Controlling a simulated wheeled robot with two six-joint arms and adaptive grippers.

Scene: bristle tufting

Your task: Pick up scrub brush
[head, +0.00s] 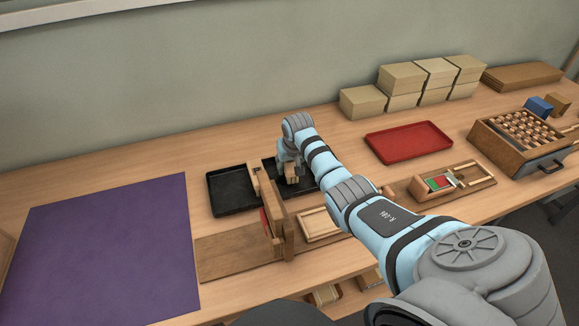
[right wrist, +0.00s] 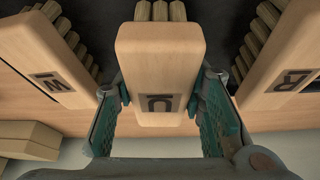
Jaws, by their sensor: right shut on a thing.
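My right gripper (head: 291,176) is low over a black tray (head: 309,186) in the middle of the bench. In the right wrist view its teal-padded fingers (right wrist: 160,112) are shut on a light wooden block (right wrist: 160,60) with a dark letter mark like a U. Pale tuft-like rods (right wrist: 160,10) show beyond the block. I cannot tell whether this block is the scrub brush. Similar blocks stand apart on its left (right wrist: 48,62) and right (right wrist: 290,70). In the head view the gripper and arm hide most of the held block. My left gripper is not in view.
An empty black tray (head: 230,192) and an upright wooden fixture (head: 270,205) stand left of the gripper. A purple mat (head: 100,245) lies further left. A red tray (head: 408,142), stacked boxes (head: 402,78) and a wooden rack (head: 520,140) are to the right.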

